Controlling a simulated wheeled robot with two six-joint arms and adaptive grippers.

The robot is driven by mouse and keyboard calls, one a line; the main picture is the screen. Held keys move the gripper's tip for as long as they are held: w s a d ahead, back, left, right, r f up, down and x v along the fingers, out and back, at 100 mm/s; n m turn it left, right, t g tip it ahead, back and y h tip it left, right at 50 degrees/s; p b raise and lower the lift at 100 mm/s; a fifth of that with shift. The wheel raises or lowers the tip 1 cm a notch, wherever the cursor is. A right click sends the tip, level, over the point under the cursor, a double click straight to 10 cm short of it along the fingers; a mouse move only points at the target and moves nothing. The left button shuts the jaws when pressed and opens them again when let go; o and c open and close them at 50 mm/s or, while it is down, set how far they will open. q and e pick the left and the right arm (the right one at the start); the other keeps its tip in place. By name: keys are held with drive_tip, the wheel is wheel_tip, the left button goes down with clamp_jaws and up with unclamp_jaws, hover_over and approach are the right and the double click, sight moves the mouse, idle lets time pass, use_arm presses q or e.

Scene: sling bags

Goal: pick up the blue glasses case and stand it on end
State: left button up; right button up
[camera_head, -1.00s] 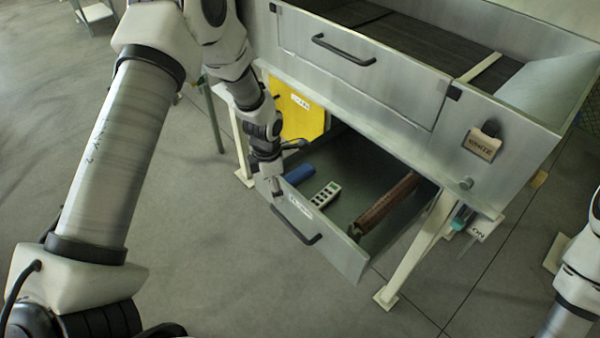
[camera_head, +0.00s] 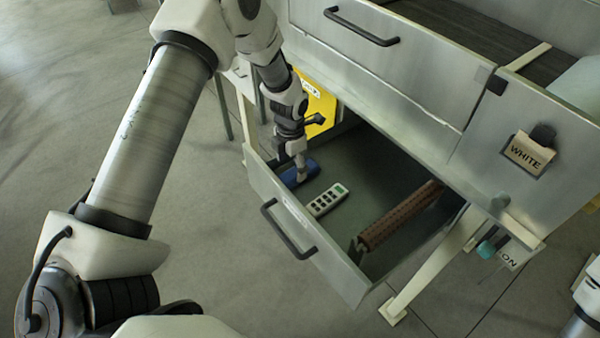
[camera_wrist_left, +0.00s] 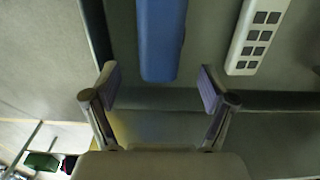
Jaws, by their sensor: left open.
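The blue glasses case (camera_head: 300,174) lies flat in the open lower drawer, near its left end. In the left wrist view the case (camera_wrist_left: 161,40) is a long blue block at the top centre, its near end just beyond the gap between the fingers. My left gripper (camera_head: 297,168) is over the case in the head view and hides part of it. In the left wrist view my left gripper (camera_wrist_left: 160,88) is open, with its fingers spread wider than the case and nothing between them. My right gripper is not in view; only part of the right arm shows.
A white remote (camera_head: 328,199) with dark buttons lies right of the case. A brown ribbed roller-like thing (camera_head: 400,216) lies further right in the drawer (camera_head: 318,258). The upper cabinet front (camera_head: 400,75) overhangs the drawer's back. A yellow panel (camera_head: 318,108) stands behind the gripper.

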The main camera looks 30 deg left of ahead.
sight(291, 174)
use_arm(q)
wheel_tip(291, 174, down, 4)
drive_tip(key=shift+s+p, duration=0.15)
drive_tip(key=shift+p, duration=0.35)
drive_tip(key=shift+f, duration=0.2)
drive_tip(key=shift+r, duration=0.1)
drive_tip(key=c, duration=1.3)
